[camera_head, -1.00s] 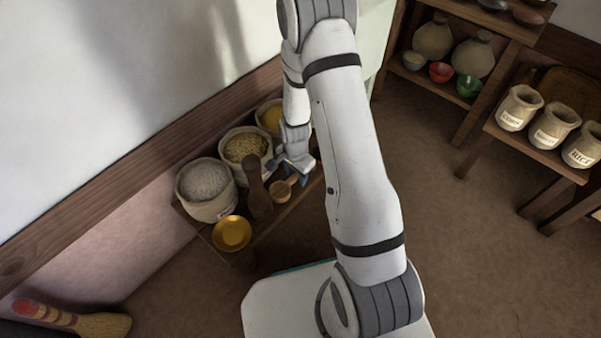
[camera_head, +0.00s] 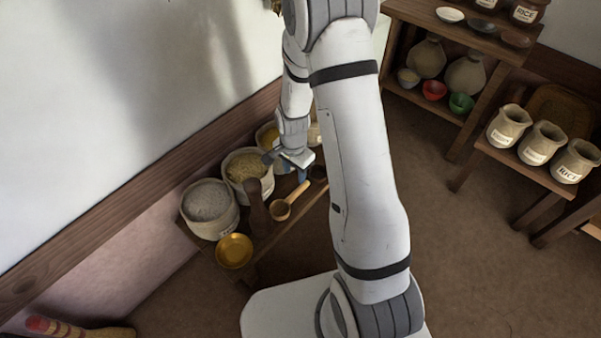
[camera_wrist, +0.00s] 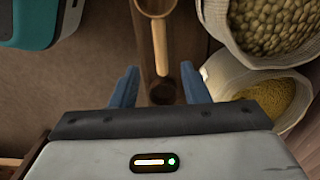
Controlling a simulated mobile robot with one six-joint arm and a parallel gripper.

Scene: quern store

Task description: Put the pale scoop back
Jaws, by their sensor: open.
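The light tan wooden scoop (camera_head: 281,209) lies on the low wooden bench, with its handle pointing up and right in the head view. In the wrist view, the scoop (camera_wrist: 158,50) lies ahead of the fingers, and its handle points down toward the gap between them; its bowl is partly cut off at the top edge. My gripper (camera_head: 291,169) is open and empty, beyond the handle end. In the wrist view, my gripper's (camera_wrist: 160,88) blue fingertips are apart on either side of a small dark round thing (camera_wrist: 163,93), not touching the scoop.
Sacks of grey meal (camera_head: 208,212) and grain (camera_head: 245,172) stand along the wall. A dark wooden upright piece (camera_head: 257,212) and a brass bowl (camera_head: 235,251) are beside the scoop. The floor between is clear.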

